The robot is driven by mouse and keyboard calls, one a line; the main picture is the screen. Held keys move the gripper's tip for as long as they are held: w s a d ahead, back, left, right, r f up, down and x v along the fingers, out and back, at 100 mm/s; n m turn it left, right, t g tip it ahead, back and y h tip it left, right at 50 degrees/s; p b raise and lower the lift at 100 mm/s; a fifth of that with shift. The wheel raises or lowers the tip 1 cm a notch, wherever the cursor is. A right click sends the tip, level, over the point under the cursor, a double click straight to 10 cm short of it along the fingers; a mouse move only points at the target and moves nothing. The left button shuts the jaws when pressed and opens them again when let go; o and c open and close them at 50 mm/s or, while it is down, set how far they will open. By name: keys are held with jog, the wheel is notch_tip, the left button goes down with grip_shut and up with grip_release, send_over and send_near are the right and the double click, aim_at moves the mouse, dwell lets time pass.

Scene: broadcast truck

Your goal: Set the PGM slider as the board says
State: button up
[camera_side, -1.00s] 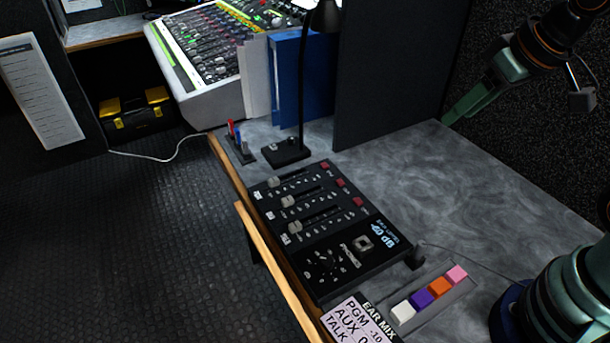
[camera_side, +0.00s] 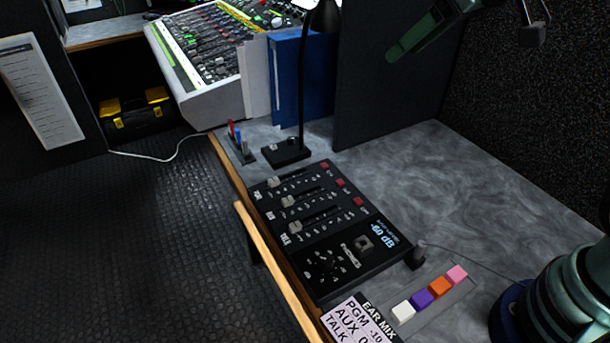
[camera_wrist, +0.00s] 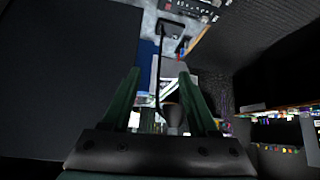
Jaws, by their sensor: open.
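The board (camera_side: 355,318) at the front edge reads EAR MIX, with PGM -10, AUX 0 and a TALK line that is cut off. The black mixer panel (camera_side: 352,205) has three sliders with grey caps: a far cap (camera_side: 273,182), a middle cap (camera_side: 288,202) and a near cap (camera_side: 295,227). All sit towards the left ends of their slots. Their labels are too small to read. The panel's display (camera_side: 383,229) seems to read -60 dB. My gripper (camera_side: 400,52) is high at the upper right, far from the panel; its open, empty fingers show in the wrist view (camera_wrist: 160,78).
A black lamp (camera_side: 300,100) stands behind the panel, beside blue binders (camera_side: 318,80) and a dark partition (camera_side: 390,80). Several coloured blocks (camera_side: 422,299) lie in a tray at the front right.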

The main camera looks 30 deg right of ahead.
jog(key=w+a+r+n+t+y, duration=0.1)
jog(key=w+a+r+n+y, duration=0.1)
jog(key=w+a+r, duration=0.75)
jog(key=m+g+h, duration=0.3)
jog(key=m+g, duration=0.1)
jog(key=g, duration=0.5)
send_over(273, 180)
notch_tip(273, 180, down, 28)
notch_tip(273, 180, down, 11)
jog(key=shift+f, duration=0.15)
grip_shut()
